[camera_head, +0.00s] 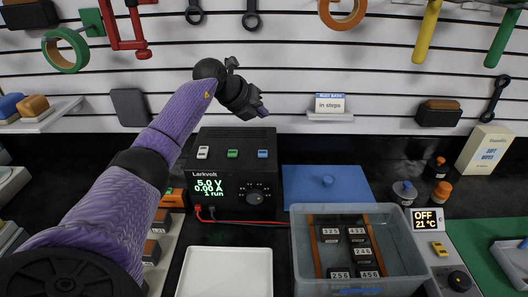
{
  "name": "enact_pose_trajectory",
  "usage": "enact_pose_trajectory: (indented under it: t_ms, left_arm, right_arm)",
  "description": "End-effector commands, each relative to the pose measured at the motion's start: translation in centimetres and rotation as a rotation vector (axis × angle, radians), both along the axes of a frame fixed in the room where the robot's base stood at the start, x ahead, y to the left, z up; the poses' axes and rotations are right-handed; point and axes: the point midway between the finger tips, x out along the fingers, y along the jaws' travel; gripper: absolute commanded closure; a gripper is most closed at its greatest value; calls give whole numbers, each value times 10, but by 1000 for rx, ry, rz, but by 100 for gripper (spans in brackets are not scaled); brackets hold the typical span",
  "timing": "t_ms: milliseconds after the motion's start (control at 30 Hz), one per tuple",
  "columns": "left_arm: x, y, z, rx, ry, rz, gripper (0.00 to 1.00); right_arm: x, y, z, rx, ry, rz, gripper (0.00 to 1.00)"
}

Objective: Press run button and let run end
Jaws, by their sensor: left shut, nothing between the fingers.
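A black Larkvolt power supply (221,172) stands at the back of the bench. Its lit green display (209,188) reads 5.0 V, 0.00 A and "1 run". Three small rocker-like buttons sit on its top: white (203,152), green (233,154) and blue (262,153); their labels are too small to read. A round dial (255,197) is on its front. My left gripper (263,111) is shut and empty, raised above and behind the supply's top, apart from the buttons. My right gripper is out of view.
A clear bath (305,265) holds several numbered blocks. A controller at right shows "OFF 21 °C" (428,220), with a yellow switch (438,248) and black knob (459,281). A white tray (227,252) and blue lid (328,182) lie nearby. A red lead (245,222) crosses the bench.

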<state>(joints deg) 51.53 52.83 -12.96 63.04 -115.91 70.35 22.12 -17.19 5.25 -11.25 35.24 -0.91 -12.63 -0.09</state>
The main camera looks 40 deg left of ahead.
Motion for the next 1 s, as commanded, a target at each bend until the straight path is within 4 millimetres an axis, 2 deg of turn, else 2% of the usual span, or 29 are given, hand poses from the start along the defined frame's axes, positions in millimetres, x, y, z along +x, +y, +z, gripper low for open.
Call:
enact_pose_trajectory:
  t_ms: [167,333,767,1000]
  left_arm:
    - [0,-1,-1,-2,0,-1,100]
    - [0,-1,-11,-3,0,-1,100]
    - [1,-1,-69,-3,1,-2,100]
    - [0,-1,-89,-3,0,-1,100]
  right_arm:
    - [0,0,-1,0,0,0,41]
    - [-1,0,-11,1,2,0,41]
    - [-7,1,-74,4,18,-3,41]
    - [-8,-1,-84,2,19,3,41]
